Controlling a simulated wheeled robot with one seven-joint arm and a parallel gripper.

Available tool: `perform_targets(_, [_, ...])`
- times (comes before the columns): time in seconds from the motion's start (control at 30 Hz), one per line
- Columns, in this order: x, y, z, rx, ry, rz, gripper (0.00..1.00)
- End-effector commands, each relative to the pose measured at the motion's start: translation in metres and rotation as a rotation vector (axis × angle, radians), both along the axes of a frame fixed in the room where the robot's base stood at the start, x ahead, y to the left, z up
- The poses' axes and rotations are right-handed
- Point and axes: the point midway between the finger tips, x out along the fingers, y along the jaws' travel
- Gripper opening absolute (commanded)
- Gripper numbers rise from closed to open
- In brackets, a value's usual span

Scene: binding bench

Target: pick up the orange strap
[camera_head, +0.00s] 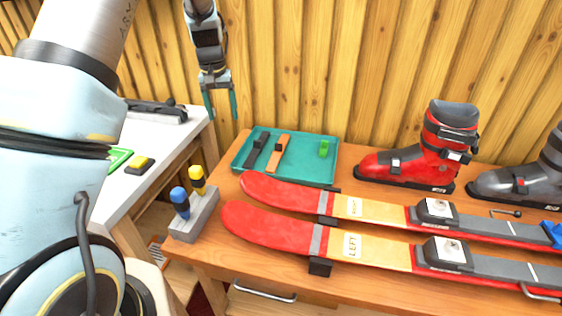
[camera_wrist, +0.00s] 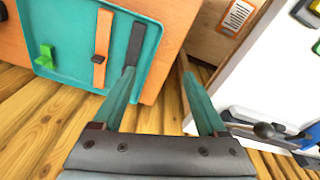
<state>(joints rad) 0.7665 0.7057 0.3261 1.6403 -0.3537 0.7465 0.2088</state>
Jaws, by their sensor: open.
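The orange strap (camera_head: 278,152) lies in a teal tray (camera_head: 305,180) on the wooden bench, with a dark buckle near its middle. A black strap (camera_head: 256,150) lies just left of it, and a green item (camera_head: 323,149) lies at the tray's right side. In the wrist view, the orange strap (camera_wrist: 103,45) is upper left, between the black strap (camera_wrist: 139,43) and the green item (camera_wrist: 46,57). My gripper (camera_head: 220,113) is open and empty, in the air to the left of and above the tray. Its teal fingers also show in the wrist view (camera_wrist: 160,75), apart from the strap.
Two red skis (camera_head: 270,225) lie across the bench in front of the tray. A red boot (camera_head: 440,145) and a grey boot (camera_head: 530,180) stand to the right. A grey block (camera_head: 195,216) holds blue- and yellow-handled tools. A white table (camera_head: 165,140) stands at left.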

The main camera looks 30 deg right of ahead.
Motion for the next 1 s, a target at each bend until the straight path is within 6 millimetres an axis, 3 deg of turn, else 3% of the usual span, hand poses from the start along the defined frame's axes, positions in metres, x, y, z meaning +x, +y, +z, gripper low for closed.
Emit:
perform_targets(0.03, [0.001,-0.038,-0.027,0.008,-0.007,-0.061,0.75])
perform_targets(0.1, [0.000,-0.078,-0.044,0.013,-0.015,-0.126,0.75])
perform_targets(0.2, [-0.007,-0.122,-0.061,0.016,-0.025,-0.203,0.75])
perform_targets(0.3, [-0.013,-0.147,-0.070,0.017,-0.031,-0.248,0.75])
perform_targets(0.43, [-0.016,-0.159,-0.080,0.019,-0.031,-0.269,0.75])
perform_targets(0.7, [-0.012,-0.162,-0.118,0.019,-0.032,-0.267,0.75])
perform_targets(1.0, [-0.012,-0.164,-0.141,0.020,-0.032,-0.267,0.75])
